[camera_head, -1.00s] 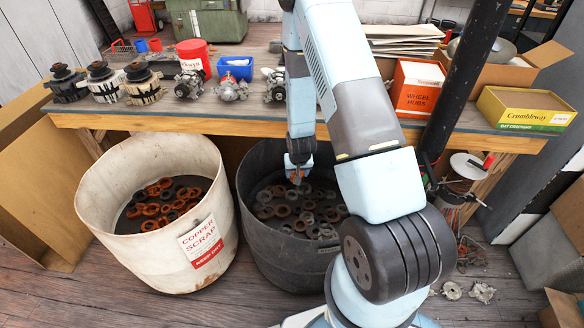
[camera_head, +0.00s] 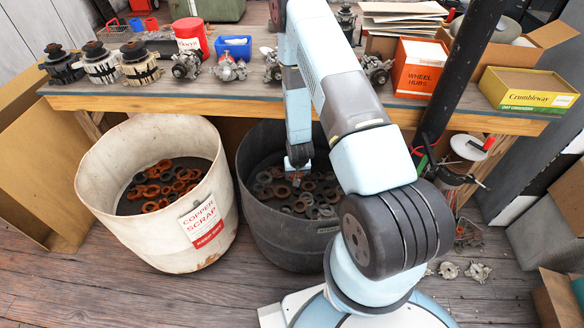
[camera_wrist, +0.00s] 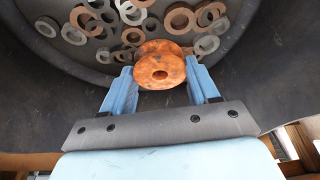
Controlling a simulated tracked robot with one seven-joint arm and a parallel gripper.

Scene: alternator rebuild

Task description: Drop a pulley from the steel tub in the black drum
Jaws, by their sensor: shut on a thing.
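The black drum (camera_head: 290,243) stands under the bench in the head view, with grey and copper-coloured rings on its floor. My gripper (camera_head: 298,178) is inside the drum's mouth, above those rings. In the wrist view my gripper (camera_wrist: 161,76) is shut on a copper-coloured pulley (camera_wrist: 160,71), one blue finger on each side. The pulley has a dark centre hole. The drum's inner wall (camera_wrist: 245,75) curves around it in that view, and rings lie beyond the pulley. How high the pulley is above the rings is hard to tell. I cannot pick out a steel tub.
A white tub (camera_head: 135,225) labelled "Copper Scrap", holding orange and dark rings, stands left of the drum. The bench (camera_head: 200,103) overhangs behind the drum and carries alternator parts, a red bucket (camera_head: 190,37) and boxes. A black post (camera_head: 455,90) rises at right.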

